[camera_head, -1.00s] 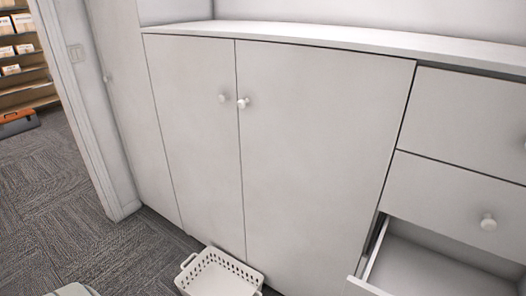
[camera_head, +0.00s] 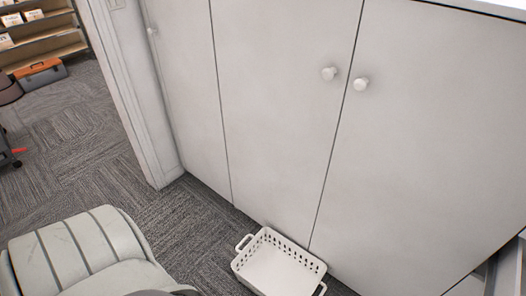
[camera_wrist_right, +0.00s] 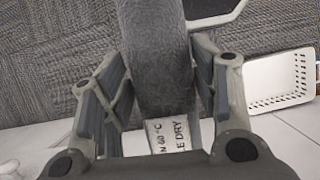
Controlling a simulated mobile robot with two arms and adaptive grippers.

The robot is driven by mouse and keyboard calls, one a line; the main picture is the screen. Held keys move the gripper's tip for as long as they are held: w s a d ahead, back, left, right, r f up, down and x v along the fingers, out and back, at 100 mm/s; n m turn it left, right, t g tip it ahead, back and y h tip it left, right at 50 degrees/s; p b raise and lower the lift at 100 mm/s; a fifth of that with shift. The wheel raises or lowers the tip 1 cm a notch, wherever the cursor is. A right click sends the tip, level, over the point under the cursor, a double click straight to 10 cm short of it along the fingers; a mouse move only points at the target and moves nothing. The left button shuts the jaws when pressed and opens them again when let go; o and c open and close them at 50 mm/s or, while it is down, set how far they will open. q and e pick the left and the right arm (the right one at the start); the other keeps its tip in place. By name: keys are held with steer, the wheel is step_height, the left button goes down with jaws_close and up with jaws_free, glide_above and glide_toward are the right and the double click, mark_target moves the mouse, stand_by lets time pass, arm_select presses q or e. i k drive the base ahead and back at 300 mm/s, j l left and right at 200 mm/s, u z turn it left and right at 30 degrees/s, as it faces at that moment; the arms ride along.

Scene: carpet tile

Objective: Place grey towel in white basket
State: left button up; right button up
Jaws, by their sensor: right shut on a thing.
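A grey towel (camera_wrist_right: 155,45) hangs in the right wrist view, with a white label with printed words at its lower end. My right gripper (camera_wrist_right: 160,80) is shut on the towel, with a finger on each side of it. The white basket (camera_head: 250,268) stands on the carpet in front of the cupboard doors in the head view. It has holes along its walls and handles at its ends, and its visible floor is bare. The basket also shows at the right of the wrist view (camera_wrist_right: 275,78), apart from the towel. My left gripper is not in view.
White cupboard doors (camera_head: 275,120) with round knobs rise right behind the basket. A doorway frame (camera_head: 140,100) stands at the left. Beyond it are shelves (camera_head: 35,35) and an orange-and-grey toolbox (camera_head: 40,74). Carpet (camera_head: 190,232) is free left of the basket.

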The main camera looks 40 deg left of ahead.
mark_target(278, 278)
steer(key=j, duration=0.85)
steer(key=i+j, duration=0.15)
steer(key=j, duration=1.6)
